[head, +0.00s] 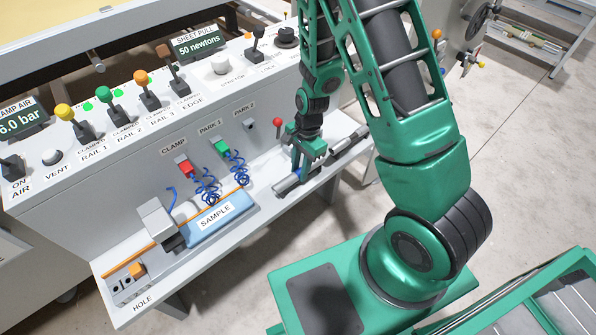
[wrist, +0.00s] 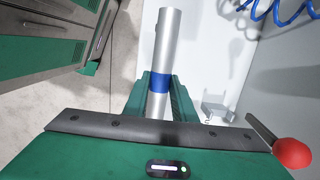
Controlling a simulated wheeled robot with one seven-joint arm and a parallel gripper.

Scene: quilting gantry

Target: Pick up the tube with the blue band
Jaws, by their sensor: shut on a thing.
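The silver tube (wrist: 169,40) with the blue band (wrist: 159,83) runs up the middle of the wrist view. My gripper (wrist: 160,98) is shut on it around the band, with one green finger on each side. The tube's near end is hidden behind the gripper body. In the head view my gripper (head: 308,150) is low over the right part of the shelf, and a grey length of tube (head: 287,186) shows at its lower left. I cannot tell whether the tube touches the shelf.
A red-knobbed lever (head: 277,123) stands close beside my gripper; its knob (wrist: 293,153) is near in the wrist view. Blue coiled hoses (head: 207,187) and the blue SAMPLE block (head: 214,218) are to the left. A dark grey bar (head: 348,149) lies to the right.

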